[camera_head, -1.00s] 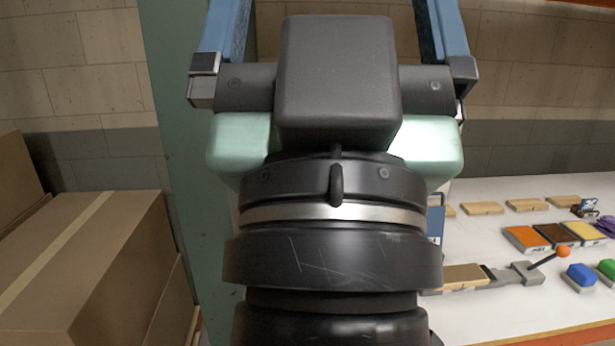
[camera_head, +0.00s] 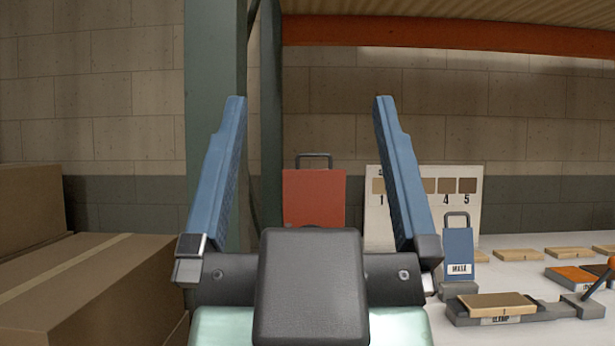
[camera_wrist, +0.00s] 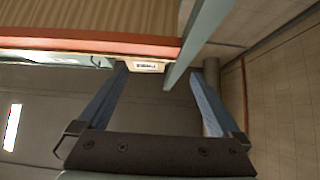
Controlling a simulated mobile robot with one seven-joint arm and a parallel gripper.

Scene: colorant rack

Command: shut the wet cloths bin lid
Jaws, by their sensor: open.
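My gripper (camera_head: 310,97) points up in the middle of the head view, its two blue fingers wide apart with nothing between them. It also shows open and empty in the wrist view (camera_wrist: 158,70). Behind it, a red upright panel with a dark handle on top (camera_head: 313,190) stands on the shelf; its lower part is hidden by my gripper. A smaller blue upright panel with a handle and a white label (camera_head: 458,252) stands to the right, past the right finger. I cannot read a wet cloths label on either, so I cannot tell which is the bin lid.
A green post (camera_head: 213,60) rises behind the left finger. An orange beam (camera_head: 450,34) crosses above. Cardboard boxes (camera_head: 90,280) stand at left. A numbered colour card (camera_head: 465,205) stands at the back. On the white shelf (camera_head: 520,243) at right lie wooden blocks and a grey holder (camera_head: 505,312).

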